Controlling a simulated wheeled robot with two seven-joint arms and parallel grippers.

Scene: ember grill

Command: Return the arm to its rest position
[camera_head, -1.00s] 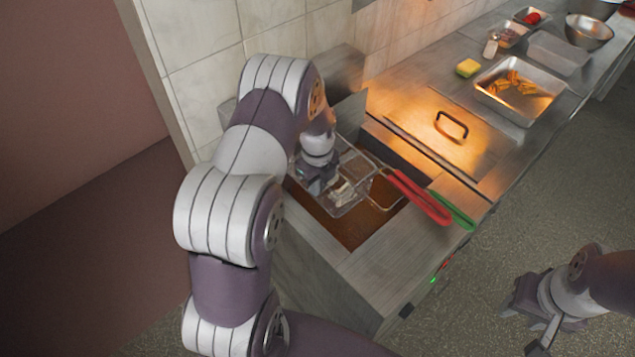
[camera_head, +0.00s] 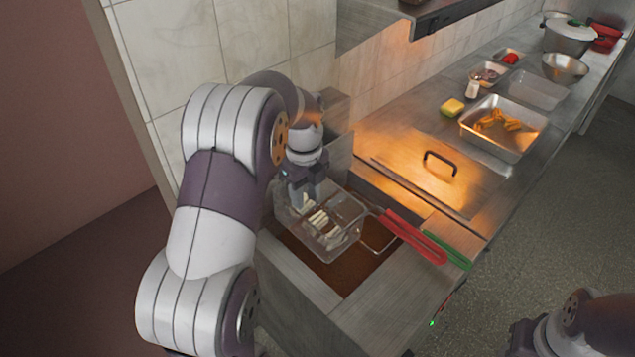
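My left arm reaches in from the left, and its gripper (camera_head: 308,193) points down at the back left of the fryer (camera_head: 345,275). Its fingertips are at or just behind a see-through container or basket (camera_head: 345,238) holding pale sticks (camera_head: 320,218); I cannot tell whether they grip its rim. The container appears over the dark oil. A red handle (camera_head: 415,236) and a green handle (camera_head: 450,252) lie across the fryer's right edge. My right gripper (camera_head: 522,338) is at the bottom right, mostly cut off by the frame, its fingers hidden.
A counter runs to the back right with a black-handled lid (camera_head: 440,163), a yellow sponge (camera_head: 452,107), a metal tray (camera_head: 500,145) of orange-brown pieces, bowls and a pot (camera_head: 568,38). A shelf (camera_head: 400,25) overhangs the tiled wall. The floor at right is clear.

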